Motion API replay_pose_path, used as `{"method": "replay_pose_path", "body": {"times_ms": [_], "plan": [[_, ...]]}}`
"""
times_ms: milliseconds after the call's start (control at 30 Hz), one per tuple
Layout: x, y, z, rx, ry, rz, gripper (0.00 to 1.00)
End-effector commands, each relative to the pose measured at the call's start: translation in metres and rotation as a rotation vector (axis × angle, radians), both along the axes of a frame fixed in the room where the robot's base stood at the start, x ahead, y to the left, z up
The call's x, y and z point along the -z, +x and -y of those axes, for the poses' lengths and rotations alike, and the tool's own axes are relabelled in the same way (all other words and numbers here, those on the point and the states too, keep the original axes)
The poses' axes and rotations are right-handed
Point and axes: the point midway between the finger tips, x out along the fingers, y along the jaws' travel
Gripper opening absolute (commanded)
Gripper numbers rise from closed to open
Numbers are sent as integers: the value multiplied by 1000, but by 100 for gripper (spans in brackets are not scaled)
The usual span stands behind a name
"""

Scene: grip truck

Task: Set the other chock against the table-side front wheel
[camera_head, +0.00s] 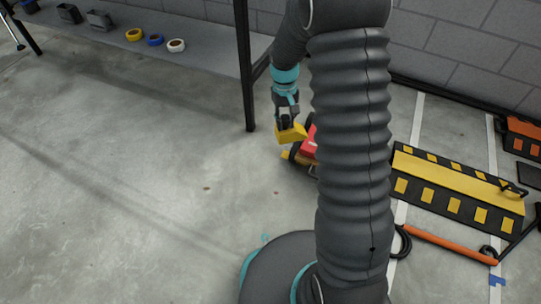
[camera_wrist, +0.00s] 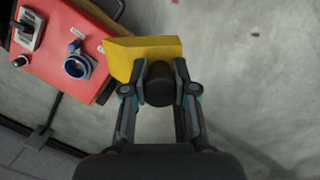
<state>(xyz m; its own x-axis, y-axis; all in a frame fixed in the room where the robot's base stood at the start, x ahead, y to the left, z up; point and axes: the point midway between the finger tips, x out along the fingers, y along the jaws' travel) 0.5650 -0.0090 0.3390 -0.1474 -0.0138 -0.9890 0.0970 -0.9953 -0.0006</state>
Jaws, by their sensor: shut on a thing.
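The yellow chock (camera_head: 292,134) is held in my gripper (camera_head: 287,119), which is shut on it. It also shows in the wrist view (camera_wrist: 150,50), in front of the fingertips (camera_wrist: 158,68), with a dark round part between the fingers. The red truck (camera_head: 309,147) stands just right of the held chock, mostly hidden behind my arm. Its red top (camera_wrist: 62,52) is at the upper left of the wrist view, close beside the chock; I cannot tell if they touch. A small yellow piece (camera_head: 286,155) shows low by the truck. The truck's wheels are mostly hidden.
A grey table (camera_head: 200,40) with tape rolls (camera_head: 155,40) and dark bins stands at the back left; its black leg (camera_head: 246,75) is near my gripper. A yellow-and-black ramp-like block (camera_head: 455,190) and an orange bar (camera_head: 450,244) lie right. The left floor is clear.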

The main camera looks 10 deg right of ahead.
Motion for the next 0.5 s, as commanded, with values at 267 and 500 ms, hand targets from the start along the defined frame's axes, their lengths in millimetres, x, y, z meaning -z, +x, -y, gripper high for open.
{"method": "replay_pose_path", "body": {"times_ms": [267, 500], "plan": [[74, -7, -3, -415, 3, -11, 0], [128, -27, -9, -714, 4, -6, 0]]}}
